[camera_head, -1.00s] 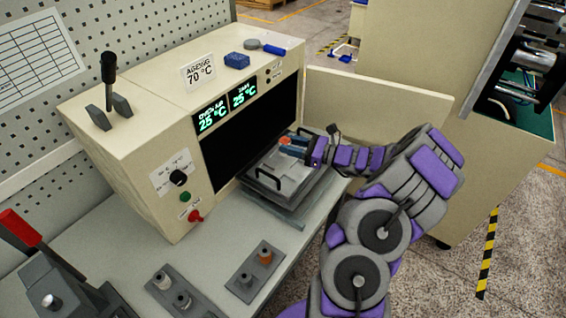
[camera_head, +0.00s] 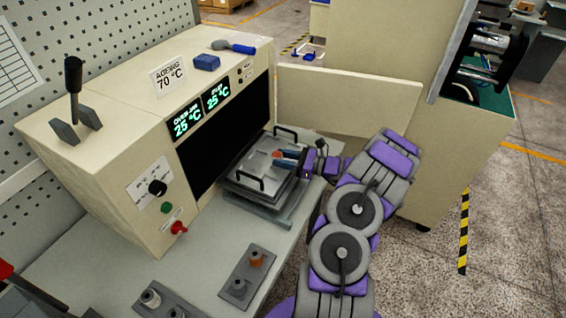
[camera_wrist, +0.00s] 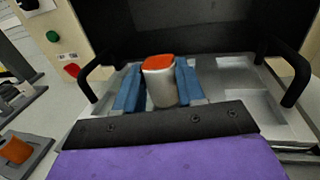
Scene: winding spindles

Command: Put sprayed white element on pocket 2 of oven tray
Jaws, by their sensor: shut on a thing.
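In the wrist view, my gripper (camera_wrist: 160,88) has its blue fingers on both sides of a white cylindrical element (camera_wrist: 161,88) with an orange top, and is shut on it. The element stands about upright over the oven tray (camera_wrist: 222,62), a grey metal tray with square pockets and two black handles. I cannot tell whether the element touches the tray or which pocket lies under it. In the head view, my gripper (camera_head: 288,158) is over the tray (camera_head: 236,182) at its right side; the element is hard to make out there.
The oven (camera_head: 135,140) stands open behind the tray, with its door (camera_head: 345,98) swung out to the right. Another holder (camera_head: 170,305) is at lower left.

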